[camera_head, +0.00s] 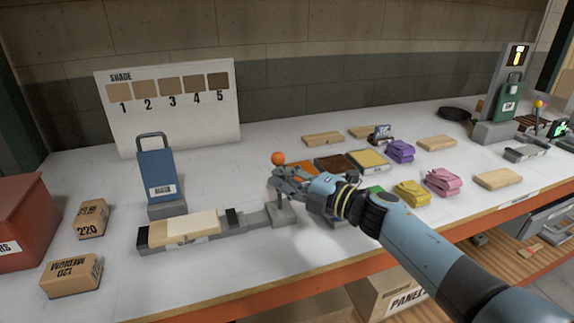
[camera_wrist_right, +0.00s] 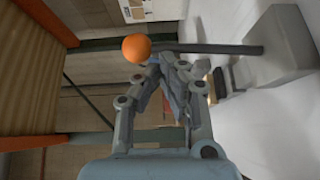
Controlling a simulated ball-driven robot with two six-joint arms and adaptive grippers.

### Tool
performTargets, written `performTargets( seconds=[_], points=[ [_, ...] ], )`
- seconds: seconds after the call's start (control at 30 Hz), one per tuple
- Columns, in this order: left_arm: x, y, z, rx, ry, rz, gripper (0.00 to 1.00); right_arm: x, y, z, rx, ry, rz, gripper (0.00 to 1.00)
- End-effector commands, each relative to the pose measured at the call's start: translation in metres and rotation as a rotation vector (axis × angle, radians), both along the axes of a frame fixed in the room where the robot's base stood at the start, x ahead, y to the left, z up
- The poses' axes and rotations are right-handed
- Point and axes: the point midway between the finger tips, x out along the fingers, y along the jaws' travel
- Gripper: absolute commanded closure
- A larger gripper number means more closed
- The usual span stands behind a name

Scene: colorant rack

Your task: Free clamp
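The clamp (camera_head: 255,219) is a long grey bar fixture on the bench with dark end jaws. A light wood panel (camera_head: 185,228) lies on it between them. An upright lever at its right end carries an orange ball knob (camera_head: 278,158), also seen in the right wrist view (camera_wrist_right: 136,48). My right gripper (camera_head: 279,178) is at the lever just below the knob. In the wrist view its fingertips (camera_wrist_right: 165,63) come together beside the dark lever rod (camera_wrist_right: 205,48), with nothing visible between them. Whether they touch the rod is unclear. My left gripper is not in view.
Grit boxes (camera_head: 92,218) and a red bin (camera_head: 22,225) are at the left. Purple, yellow and pink cloths (camera_head: 443,181) and wood pieces (camera_head: 498,179) lie at the right.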

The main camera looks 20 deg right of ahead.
Motion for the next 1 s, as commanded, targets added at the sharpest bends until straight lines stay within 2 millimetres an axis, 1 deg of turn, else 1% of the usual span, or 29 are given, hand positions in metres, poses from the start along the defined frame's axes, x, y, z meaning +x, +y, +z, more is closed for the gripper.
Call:
performTargets(
  seconds=[0.07,0.4,0.63,1.0],
  points=[
    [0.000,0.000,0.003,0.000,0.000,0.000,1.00,0.009,0.001,0.003,0.003,-0.002,0.000,1.00],
    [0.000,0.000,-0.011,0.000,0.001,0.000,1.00,0.036,0.002,0.001,0.002,-0.005,0.001,1.00],
    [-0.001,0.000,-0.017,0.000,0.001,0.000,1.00,0.046,0.002,0.000,0.002,-0.004,0.002,1.00],
    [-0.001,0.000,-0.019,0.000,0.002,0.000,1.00,0.050,0.002,0.000,0.002,-0.004,0.002,1.00]
  ],
)
